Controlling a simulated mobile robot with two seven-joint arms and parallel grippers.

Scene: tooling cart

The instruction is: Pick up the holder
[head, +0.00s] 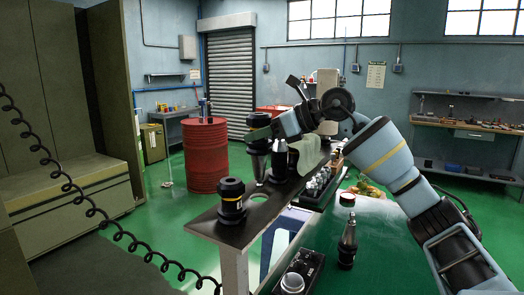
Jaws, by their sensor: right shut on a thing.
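A tool holder (258,161) with a dark top and a grey metal taper pointing down hangs at the end of my right arm. My right gripper (264,131) is shut on it near its upper part, and the fingers partly hide it. The holder is upright, in front of or above the far part of the dark cart shelf (214,226); I cannot tell the exact gap. A second holder (232,201), black with a yellow band, stands upright on the shelf at the left. An empty round socket (260,197) shows beside it. My left gripper is not in view.
Another dark holder (279,160) stands behind the held one. A holder with a pointed top (347,240) stands on the green surface at the front right, near a black box (299,270). A red barrel (205,157) stands behind, and a coiled cable hangs at the left.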

